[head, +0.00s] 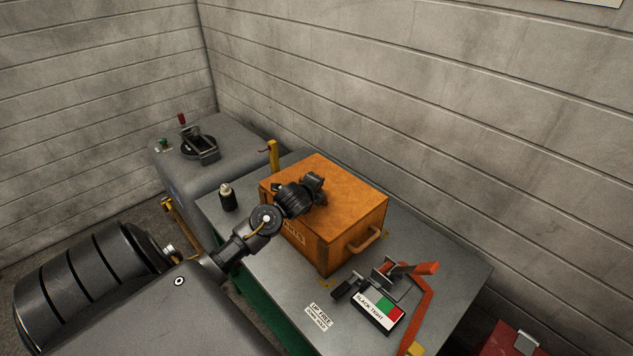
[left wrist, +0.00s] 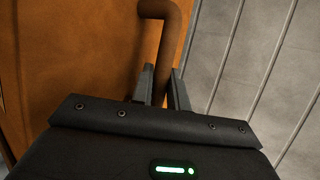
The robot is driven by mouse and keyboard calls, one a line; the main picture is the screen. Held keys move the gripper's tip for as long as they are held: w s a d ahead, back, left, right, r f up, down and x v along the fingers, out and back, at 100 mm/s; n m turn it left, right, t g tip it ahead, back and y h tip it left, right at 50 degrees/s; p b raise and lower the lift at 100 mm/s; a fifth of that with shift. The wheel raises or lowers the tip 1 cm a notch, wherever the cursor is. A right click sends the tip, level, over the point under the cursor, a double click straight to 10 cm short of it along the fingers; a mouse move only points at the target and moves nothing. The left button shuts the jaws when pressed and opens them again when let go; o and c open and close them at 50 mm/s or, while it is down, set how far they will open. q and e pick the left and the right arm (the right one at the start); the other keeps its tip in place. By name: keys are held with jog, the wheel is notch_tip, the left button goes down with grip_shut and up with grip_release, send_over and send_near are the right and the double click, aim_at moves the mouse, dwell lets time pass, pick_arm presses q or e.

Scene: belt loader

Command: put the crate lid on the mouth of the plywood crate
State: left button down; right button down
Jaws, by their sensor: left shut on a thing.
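The plywood crate (head: 340,252) stands on the grey table, with a label on its front and a rope-like handle (head: 365,240) on its right side. A flat orange panel, the crate lid (head: 348,192), covers its top. I see no clear gap between them, but cannot tell whether the lid is fully seated. My left gripper (head: 317,188) is over the lid's top. In the left wrist view its fingers (left wrist: 160,85) are shut on a bent brown handle (left wrist: 163,12) beside the orange surface (left wrist: 75,60). The handle is hidden behind the gripper in the head view. My right gripper is out of view.
The grey table (head: 262,290) has a dark bottle (head: 227,198) at its left. Walls close off the back.

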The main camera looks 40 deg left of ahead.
pick_arm(q)
jog(key=c, duration=1.4)
grip_release()
jog(key=shift+o, duration=0.2)
jog(key=shift+s, duration=0.1)
jog(key=v, duration=1.2)
